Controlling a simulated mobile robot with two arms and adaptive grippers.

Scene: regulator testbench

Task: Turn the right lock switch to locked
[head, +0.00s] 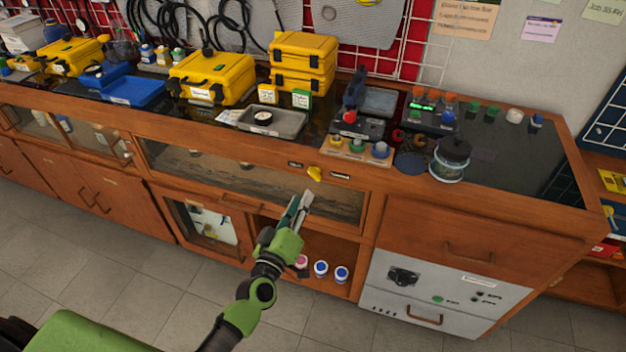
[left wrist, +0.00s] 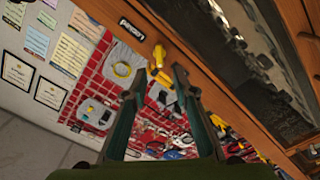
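A yellow lock switch (head: 314,173) sits on the wooden rail above the cabinet's glass front, between two small dark labels (head: 295,165) (head: 340,175). In the left wrist view the yellow switch (left wrist: 159,55) shows just beyond the fingertips, with one label (left wrist: 133,29) beside it. Its exact setting is too small to tell. My left gripper (head: 300,199) is in front of the glass, just below the switch in the head view. In the left wrist view its fingers (left wrist: 158,73) are spread with nothing between them, apparently not touching the switch. My right gripper is not in view.
Above the switch, the black counter holds a grey tray (head: 272,133), yellow cases (head: 213,78), a rack of colored bottles (head: 358,150) and a glass jar (head: 450,160). Below is an open shelf with several small jars (head: 320,268). The tiled floor in front is clear.

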